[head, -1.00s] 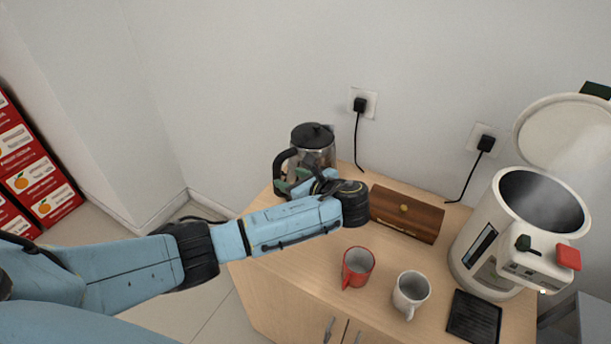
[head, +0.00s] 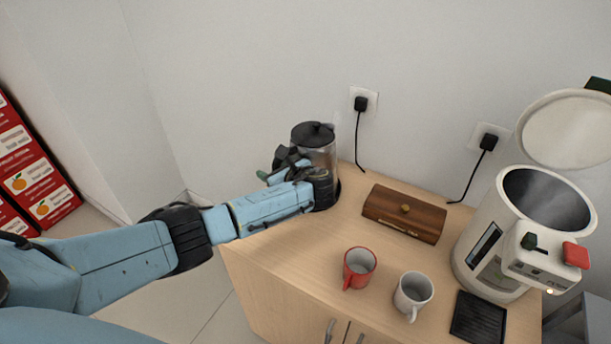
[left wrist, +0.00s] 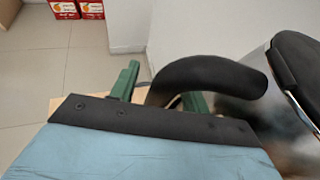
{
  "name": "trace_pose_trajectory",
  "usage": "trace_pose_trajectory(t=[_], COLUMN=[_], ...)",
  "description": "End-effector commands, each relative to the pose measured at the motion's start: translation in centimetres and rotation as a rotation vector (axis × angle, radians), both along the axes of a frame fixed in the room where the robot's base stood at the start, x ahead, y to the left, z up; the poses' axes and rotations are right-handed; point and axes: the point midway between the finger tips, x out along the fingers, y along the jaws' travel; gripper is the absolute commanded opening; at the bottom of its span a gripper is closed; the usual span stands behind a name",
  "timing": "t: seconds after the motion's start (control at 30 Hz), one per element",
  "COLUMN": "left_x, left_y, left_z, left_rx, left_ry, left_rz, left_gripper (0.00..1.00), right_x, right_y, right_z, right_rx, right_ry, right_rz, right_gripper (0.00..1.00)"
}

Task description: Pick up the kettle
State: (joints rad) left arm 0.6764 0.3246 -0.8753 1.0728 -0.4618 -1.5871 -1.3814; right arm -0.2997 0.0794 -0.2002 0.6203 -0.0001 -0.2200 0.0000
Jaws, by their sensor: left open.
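The kettle (head: 322,151) has a steel and glass-like body, a black lid and a black handle. It stands upright at the back left of the wooden counter. In the head view my left gripper (head: 270,176) is at its handle side, and my wrist hides most of the handle. In the left wrist view the kettle's black handle (left wrist: 208,74) arches between the two green fingers of my left gripper (left wrist: 160,92). The jaws are open; whether a finger touches the handle I cannot tell. The kettle body (left wrist: 270,120) is at the right there. My right gripper is out of view.
A wooden box (head: 404,214) lies right of the kettle. A red mug (head: 359,267) and a white mug (head: 412,294) stand nearer the front. A large white urn (head: 490,250) with its lid open is at the right. Outlets with black cords are on the wall behind.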

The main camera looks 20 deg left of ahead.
Motion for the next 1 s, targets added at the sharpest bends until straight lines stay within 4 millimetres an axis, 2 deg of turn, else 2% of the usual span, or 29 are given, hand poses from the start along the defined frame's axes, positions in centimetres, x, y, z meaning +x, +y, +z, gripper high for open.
trace_pose_trajectory(t=[0.1,0.43,1.0], left_x=[0.00,-0.03,0.00], left_y=[-0.02,-0.04,-0.07], left_z=[0.05,0.04,0.06], left_rx=[0.000,0.000,-0.001], left_ry=[0.000,0.000,-0.002], left_rz=[0.000,0.000,0.000], left_gripper=[0.44,0.01,0.00], right_x=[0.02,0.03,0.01], right_y=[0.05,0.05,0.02], right_z=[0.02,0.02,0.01], right_rx=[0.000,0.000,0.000], right_ry=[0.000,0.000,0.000], right_rz=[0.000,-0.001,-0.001], right_gripper=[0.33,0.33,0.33])
